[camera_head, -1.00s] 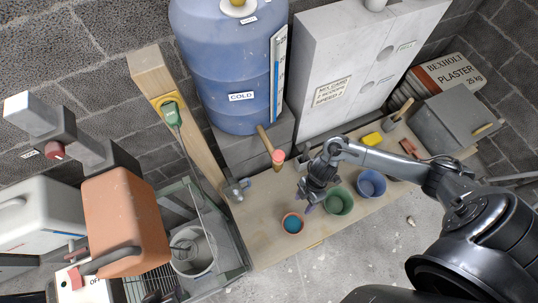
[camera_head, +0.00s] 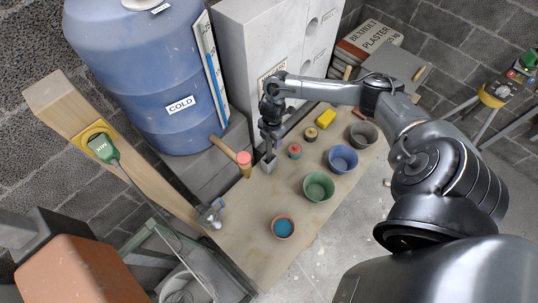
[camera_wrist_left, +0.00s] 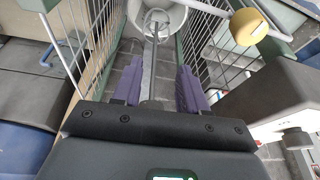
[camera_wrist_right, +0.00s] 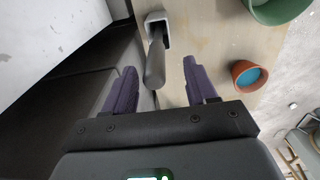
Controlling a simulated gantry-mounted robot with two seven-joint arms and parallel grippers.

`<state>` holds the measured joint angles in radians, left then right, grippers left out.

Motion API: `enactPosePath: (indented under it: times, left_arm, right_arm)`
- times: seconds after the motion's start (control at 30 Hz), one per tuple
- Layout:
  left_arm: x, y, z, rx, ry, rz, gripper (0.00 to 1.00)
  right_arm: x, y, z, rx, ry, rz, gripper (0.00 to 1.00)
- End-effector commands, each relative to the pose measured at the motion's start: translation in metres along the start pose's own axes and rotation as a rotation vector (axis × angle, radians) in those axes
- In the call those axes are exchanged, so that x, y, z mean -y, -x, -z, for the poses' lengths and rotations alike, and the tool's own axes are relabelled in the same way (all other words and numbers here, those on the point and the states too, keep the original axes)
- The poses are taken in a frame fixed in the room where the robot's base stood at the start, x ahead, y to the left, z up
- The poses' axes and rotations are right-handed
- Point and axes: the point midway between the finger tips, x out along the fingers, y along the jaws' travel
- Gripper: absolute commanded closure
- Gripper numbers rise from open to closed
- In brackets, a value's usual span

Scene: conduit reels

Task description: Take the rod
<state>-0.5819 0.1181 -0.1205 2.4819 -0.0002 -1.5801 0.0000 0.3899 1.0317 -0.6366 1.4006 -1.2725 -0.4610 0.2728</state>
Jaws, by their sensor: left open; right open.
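The rod (camera_wrist_right: 155,66) is a dark grey cylinder rising from a square grey holder (camera_wrist_right: 157,24) in the right wrist view. The holder (camera_head: 267,165) also shows in the head view on the wooden bench. My right gripper (camera_head: 268,142) is above the holder and points down; its arm parts hide most of the rod there. In the right wrist view my right gripper (camera_wrist_right: 160,72) is open, with the rod between its fingers in the picture; I see no contact. My left gripper (camera_wrist_left: 158,72) is open, over a wire basket, with a grey bar showing between its fingers.
Green (camera_head: 318,187), blue (camera_head: 342,159) and terracotta (camera_head: 283,227) pots stand to the right and front. A blue barrel (camera_head: 150,85) and pale block (camera_head: 245,45) stand behind. A bucket (camera_wrist_left: 160,10) is ahead of my left gripper.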

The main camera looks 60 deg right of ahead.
Motion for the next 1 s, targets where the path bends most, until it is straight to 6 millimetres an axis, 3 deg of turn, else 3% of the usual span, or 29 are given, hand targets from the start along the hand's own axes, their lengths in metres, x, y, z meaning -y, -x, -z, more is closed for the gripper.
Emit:
enactPosePath:
  times: [0.43, 0.8, 1.0]
  left_arm:
    - [0.002, -0.008, -0.002, 0.0, -0.007, 0.007, 0.57]
    - [0.0, -0.008, -0.002, -0.001, 0.002, 0.0, 0.57]
    - [-0.001, -0.008, -0.002, -0.001, 0.006, -0.003, 0.57]
  right_arm:
    - [-0.007, -0.046, 0.001, 0.0, -0.001, 0.002, 0.43]
    - [-0.007, -0.053, 0.001, 0.002, 0.001, 0.001, 0.43]
    - [-0.007, -0.053, 0.001, 0.001, 0.0, 0.001, 0.74]
